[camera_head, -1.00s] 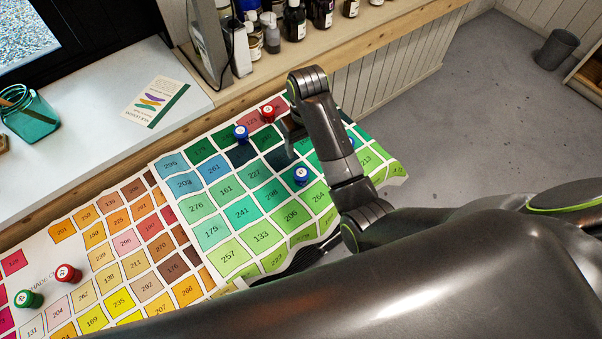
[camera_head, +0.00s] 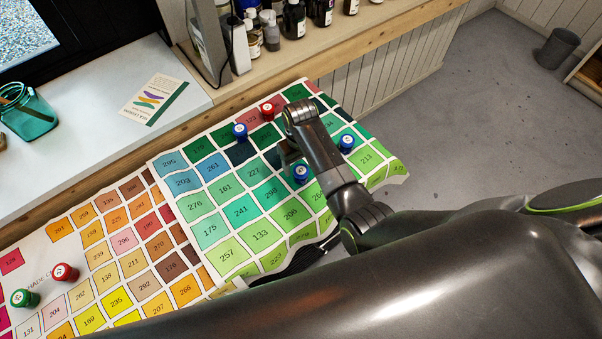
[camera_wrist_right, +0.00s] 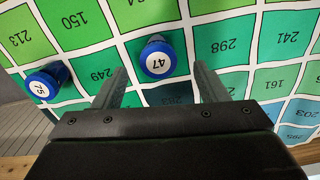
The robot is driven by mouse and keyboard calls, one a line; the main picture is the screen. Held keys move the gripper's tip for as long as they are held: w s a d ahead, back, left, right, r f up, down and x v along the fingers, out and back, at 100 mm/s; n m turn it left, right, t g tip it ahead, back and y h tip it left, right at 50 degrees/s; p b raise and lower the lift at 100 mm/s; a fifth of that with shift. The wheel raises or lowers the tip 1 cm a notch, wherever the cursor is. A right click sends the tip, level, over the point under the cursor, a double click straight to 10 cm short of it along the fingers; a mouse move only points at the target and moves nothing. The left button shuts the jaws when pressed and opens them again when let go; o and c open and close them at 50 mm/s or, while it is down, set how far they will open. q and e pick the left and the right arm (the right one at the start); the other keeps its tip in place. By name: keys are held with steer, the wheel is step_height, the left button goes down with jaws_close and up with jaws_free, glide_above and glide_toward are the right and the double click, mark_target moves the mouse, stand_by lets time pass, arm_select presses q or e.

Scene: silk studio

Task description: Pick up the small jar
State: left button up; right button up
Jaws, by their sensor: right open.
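Small jars with round numbered lids stand on the colour chart (camera_head: 208,231). A blue jar with lid number 47 (camera_wrist_right: 158,58) sits near the chart's right part; it also shows in the head view (camera_head: 301,174). My right gripper (camera_wrist_right: 161,80) is open and empty, its two fingers pointing towards this jar, one to each side of it in the wrist view. The jar seems just beyond the fingertips. In the head view the right gripper (camera_head: 288,158) is partly hidden by its own wrist, close beside the jar. My left gripper is not in view.
Another blue jar, number 75 (camera_wrist_right: 46,82), stands near; it shows in the head view too (camera_head: 346,143). A third blue jar (camera_head: 240,131) and a red jar (camera_head: 267,111) stand farther back. Another red jar (camera_head: 66,272) and a green jar (camera_head: 25,298) are at left.

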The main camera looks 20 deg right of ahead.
mark_target(301, 170)
steer(key=shift+d+f+p, duration=0.1)
steer(key=shift+f+p, duration=0.25)
steer(key=shift+f, duration=2.35)
steer(key=shift+c, duration=0.4)
steer(key=c, duration=1)
